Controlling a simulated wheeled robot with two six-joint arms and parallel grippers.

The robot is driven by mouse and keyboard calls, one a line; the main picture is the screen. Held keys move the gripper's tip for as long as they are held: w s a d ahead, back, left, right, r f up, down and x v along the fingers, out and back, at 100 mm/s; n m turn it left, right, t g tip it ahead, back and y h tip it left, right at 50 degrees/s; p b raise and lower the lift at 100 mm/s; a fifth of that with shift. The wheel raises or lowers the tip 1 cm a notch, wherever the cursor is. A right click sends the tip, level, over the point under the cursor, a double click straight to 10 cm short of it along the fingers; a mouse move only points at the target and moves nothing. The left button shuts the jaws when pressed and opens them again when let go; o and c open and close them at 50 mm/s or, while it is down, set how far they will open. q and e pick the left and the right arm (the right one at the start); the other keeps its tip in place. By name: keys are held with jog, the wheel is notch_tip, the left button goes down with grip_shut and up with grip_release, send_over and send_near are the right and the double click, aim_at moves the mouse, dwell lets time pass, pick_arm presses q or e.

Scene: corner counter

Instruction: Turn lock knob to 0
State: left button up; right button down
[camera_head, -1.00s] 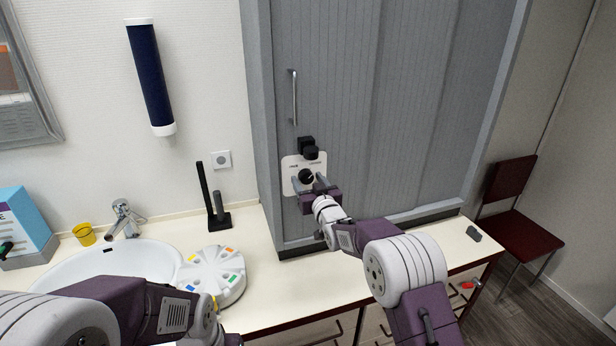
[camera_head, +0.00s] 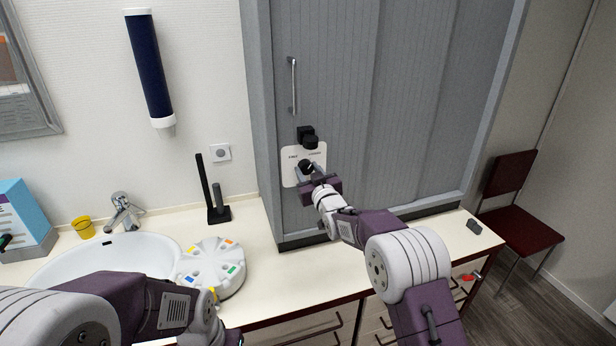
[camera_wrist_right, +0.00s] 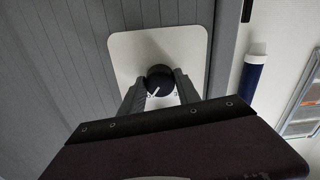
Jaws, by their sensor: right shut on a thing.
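The lock knob (camera_head: 306,166) is black and round, on a white plate (camera_head: 289,173) on the grey cabinet front. The right wrist view shows the knob (camera_wrist_right: 159,78) with a white pointer line slanting down and left. Small marks on the plate (camera_wrist_right: 190,45) beside the knob are partly hidden and unreadable. My right gripper (camera_head: 311,171) is shut on the knob, one finger on each side, as the right wrist view also shows (camera_wrist_right: 159,86). My left arm comes in at lower left; only the edge of its gripper shows at the bottom, its fingertips out of frame.
A black block (camera_head: 307,137) sits just above the plate, below a vertical handle (camera_head: 293,86). On the counter are a white round organizer (camera_head: 228,283), a black stand (camera_head: 217,214) and a sink (camera_head: 75,262). A dark red chair (camera_head: 520,215) stands at right.

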jog(key=n+b, duration=0.9)
jog(key=b, duration=0.1)
jog(key=shift+f, duration=0.25)
jog(key=n+b, duration=0.2)
jog(key=n, duration=0.1)
jog(key=shift+d+r+n+b, duration=0.1)
jog(key=shift+n+b, duration=0.2)
jog(key=shift+b, duration=0.05)
jog(key=shift+r+n+b, duration=0.25)
jog(key=shift+n+b, duration=0.6)
jog(key=shift+n, duration=0.95)
jog(key=shift+r, duration=0.1)
jog(key=c, duration=1)
grip_release()
jog(key=shift+o, duration=0.7)
jog(key=shift+w, duration=0.1)
